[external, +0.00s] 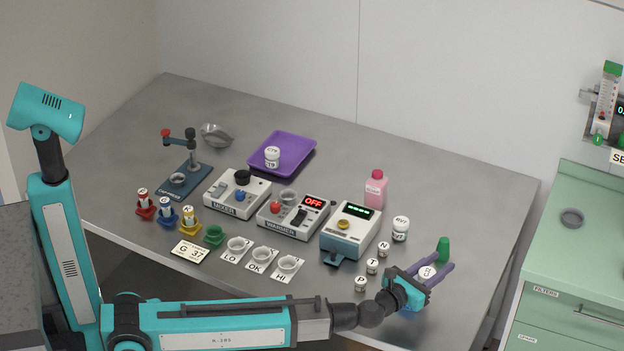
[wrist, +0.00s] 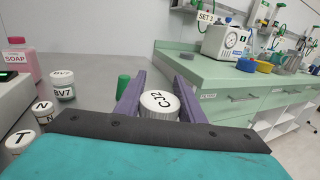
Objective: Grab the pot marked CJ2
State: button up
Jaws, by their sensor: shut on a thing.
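In the external view the pot (external: 427,272) shows between the fingers of my gripper (external: 432,268) near the right front part of the table. The lower part of the pot is hidden by my gripper, so I cannot tell whether it touches the table.
A green capped item (external: 443,249) stands just beyond my fingers. The BV7 pot (external: 400,229), small pots N (external: 384,249), T (external: 372,266) and another (external: 361,284), and a pink soap bottle (external: 376,189) stand left. A green cabinet (external: 570,270) is at right.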

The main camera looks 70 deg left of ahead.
jog(key=shift+s, duration=0.5)
